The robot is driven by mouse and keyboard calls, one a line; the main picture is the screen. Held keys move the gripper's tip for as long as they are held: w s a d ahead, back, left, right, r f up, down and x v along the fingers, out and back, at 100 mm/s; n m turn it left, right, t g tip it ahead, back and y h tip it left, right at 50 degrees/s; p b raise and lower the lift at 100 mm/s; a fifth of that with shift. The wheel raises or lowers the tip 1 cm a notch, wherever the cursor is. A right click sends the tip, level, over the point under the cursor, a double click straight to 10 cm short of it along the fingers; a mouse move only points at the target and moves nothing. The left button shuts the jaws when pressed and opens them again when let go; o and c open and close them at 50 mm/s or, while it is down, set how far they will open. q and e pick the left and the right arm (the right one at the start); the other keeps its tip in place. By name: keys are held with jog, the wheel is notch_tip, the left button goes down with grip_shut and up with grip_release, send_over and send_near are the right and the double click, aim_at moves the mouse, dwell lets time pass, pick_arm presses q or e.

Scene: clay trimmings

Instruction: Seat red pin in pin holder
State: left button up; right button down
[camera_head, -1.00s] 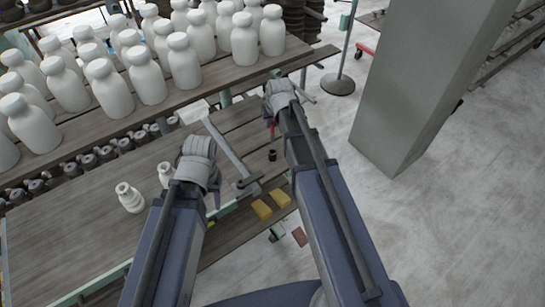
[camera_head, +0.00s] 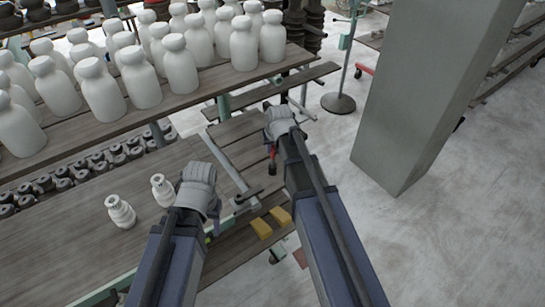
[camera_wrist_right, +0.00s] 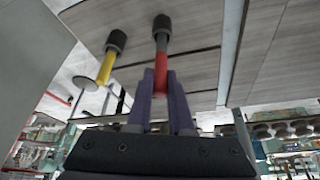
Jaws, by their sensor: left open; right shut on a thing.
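My right gripper (camera_head: 271,142) is shut on the red pin (camera_head: 272,157), above the wooden bench. In the right wrist view its purple fingers (camera_wrist_right: 161,88) grip the red part of the pin (camera_wrist_right: 161,66). A grey shank runs from the red part to a black cylinder (camera_wrist_right: 162,22), which looks like the pin holder; I cannot tell how deep the shank sits in it. A yellow pin (camera_wrist_right: 106,67) with a second black cylinder (camera_wrist_right: 116,39) is beside it. My left gripper (camera_head: 213,226) is open and empty near the bench's front edge, its fingers partly hidden.
Two small pale vessels (camera_head: 120,211) stand left of my left gripper. Yellow blocks (camera_head: 261,228) lie at the bench edge. A shelf of white bottles (camera_head: 140,80) is behind. A grey pillar (camera_head: 415,110) stands at right, with open floor around it.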

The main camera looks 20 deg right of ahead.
aim_at(273, 152)
jog(key=shift+f+b, duration=1.15)
jog(key=shift+f, duration=0.4)
jog(key=shift+f, duration=0.1)
jog(key=shift+f+b, duration=0.15)
jog(key=shift+b, duration=0.15)
jog(key=c, duration=0.8)
grip_release()
jog(key=p+v, duration=1.2)
jog(key=v, duration=0.1)
jog(key=s+a+n+g, duration=0.1)
jog(key=s+a, duration=0.3)
jog(key=s, duration=0.2)
jog(key=s+a+f+n+g, duration=0.1)
jog(key=s+a+g, duration=0.1)
jog(key=s+a, duration=0.2)
jog(key=s+a+f+n+g+h, duration=0.1)
jog(key=s+a+n, duration=0.1)
jog(key=s+a, duration=0.3)
jog(key=shift+s+g, duration=0.4)
jog(key=shift+s, duration=1.65)
